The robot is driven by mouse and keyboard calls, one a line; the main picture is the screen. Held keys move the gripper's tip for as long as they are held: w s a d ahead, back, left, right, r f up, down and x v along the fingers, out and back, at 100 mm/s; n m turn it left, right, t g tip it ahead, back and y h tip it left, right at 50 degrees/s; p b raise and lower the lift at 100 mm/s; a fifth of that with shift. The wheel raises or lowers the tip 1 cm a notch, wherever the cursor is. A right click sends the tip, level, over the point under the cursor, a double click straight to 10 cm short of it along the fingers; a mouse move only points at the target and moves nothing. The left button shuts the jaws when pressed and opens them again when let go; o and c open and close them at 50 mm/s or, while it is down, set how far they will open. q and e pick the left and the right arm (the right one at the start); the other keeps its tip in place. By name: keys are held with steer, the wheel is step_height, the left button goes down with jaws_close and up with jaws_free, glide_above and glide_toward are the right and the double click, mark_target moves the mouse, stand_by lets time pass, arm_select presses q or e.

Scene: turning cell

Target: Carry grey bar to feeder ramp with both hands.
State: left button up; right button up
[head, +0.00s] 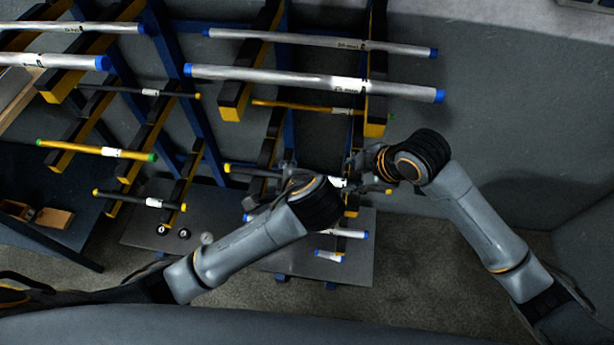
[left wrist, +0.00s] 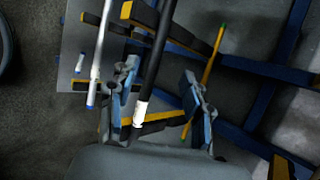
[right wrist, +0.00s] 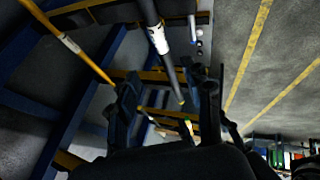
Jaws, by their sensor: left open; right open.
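A dark grey bar (head: 258,172) with yellow ends and a white label lies on the rack's lower arms, partly hidden by my arms. My left gripper (head: 284,172) is open at the bar. In the left wrist view the bar (left wrist: 159,45) runs between its spread fingers (left wrist: 160,76). My right gripper (head: 362,174) is open near the bar's right part. In the right wrist view the bar (right wrist: 168,68) reaches into the space between its fingers (right wrist: 170,88). Contact with the bar cannot be told. I cannot make out a feeder ramp.
A blue rack (head: 168,45) with yellow-tipped arms holds several other bars. Long silver bars with blue ends (head: 270,77) lie above my grippers, and shorter blue-ended bars (head: 350,233) lie below. A grey plate (head: 335,268) is under the rack. Floor at the lower right is clear.

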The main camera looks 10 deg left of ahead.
mark_target(271, 173)
arm_select(q)
steer(key=shift+s+r, duration=0.1)
steer(key=shift+s, duration=0.1)
arm_select(e)
steer(key=shift+s+r, duration=0.1)
steer(key=shift+s, duration=0.05)
arm_select(q)
steer(key=shift+w, duration=0.1)
steer(key=x, duration=1.4)
arm_select(e)
steer(key=x, duration=1.2)
arm_select(q)
jaws_close()
arm_select(e)
jaws_close()
arm_select(q)
steer(key=shift+w+r, duration=0.1)
steer(key=shift+r, duration=0.15)
arm_select(e)
steer(key=shift+w+a+r, duration=0.1)
steer(key=shift+w+r, duration=0.1)
steer(key=shift+r, duration=0.05)
